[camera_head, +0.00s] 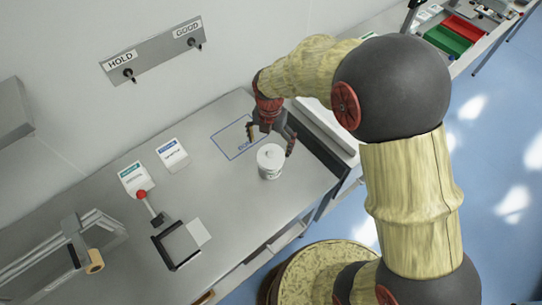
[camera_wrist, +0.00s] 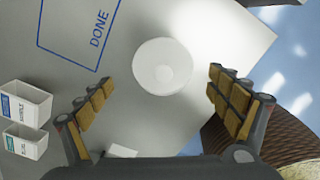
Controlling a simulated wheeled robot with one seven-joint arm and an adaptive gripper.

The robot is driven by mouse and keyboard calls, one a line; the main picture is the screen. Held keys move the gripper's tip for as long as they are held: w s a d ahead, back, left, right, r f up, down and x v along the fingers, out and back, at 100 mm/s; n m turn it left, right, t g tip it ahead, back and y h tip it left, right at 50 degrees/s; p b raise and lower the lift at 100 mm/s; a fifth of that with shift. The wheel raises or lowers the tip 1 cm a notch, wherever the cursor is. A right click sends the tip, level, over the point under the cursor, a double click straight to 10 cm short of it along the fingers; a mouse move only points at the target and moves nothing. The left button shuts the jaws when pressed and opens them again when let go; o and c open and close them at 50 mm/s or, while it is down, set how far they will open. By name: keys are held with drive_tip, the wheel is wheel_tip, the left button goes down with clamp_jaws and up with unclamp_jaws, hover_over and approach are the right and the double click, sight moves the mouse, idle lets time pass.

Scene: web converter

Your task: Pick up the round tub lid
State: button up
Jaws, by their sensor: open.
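The round tub lid (camera_wrist: 162,66) is white with a small knob in its middle. It sits on top of a white tub, and in the head view the lid (camera_head: 270,153) and the tub (camera_head: 270,172) stand upright on the grey table near its right end. My gripper (camera_head: 269,142) is open and above the lid. In the wrist view its two padded fingers (camera_wrist: 160,100) are spread to the left and right of the lid, apart from it. Nothing is between the fingertips. The tub's side is hidden below the lid in the wrist view.
A blue outlined area marked DONE (camera_head: 226,140) lies beside the tub. Two small white bins (camera_head: 173,154) and a red-knobbed lever device (camera_head: 177,243) are farther left on the grey table (camera_head: 110,235). A wall plate marked HOLD and GOOD (camera_head: 155,55) is behind.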

sight(271, 153)
drive_tip(key=f, duration=0.4)
drive_tip(key=shift+s+d+f, duration=0.1)
drive_tip(key=shift+s+f, duration=0.3)
drive_tip(key=shift+w+f, duration=0.1)
drive_tip(key=shift+f, duration=0.25)
drive_tip(key=c, duration=0.3)
drive_tip(key=c, duration=0.6)
drive_tip(key=shift+r, duration=0.15)
drive_tip(key=shift+c, duration=0.2)
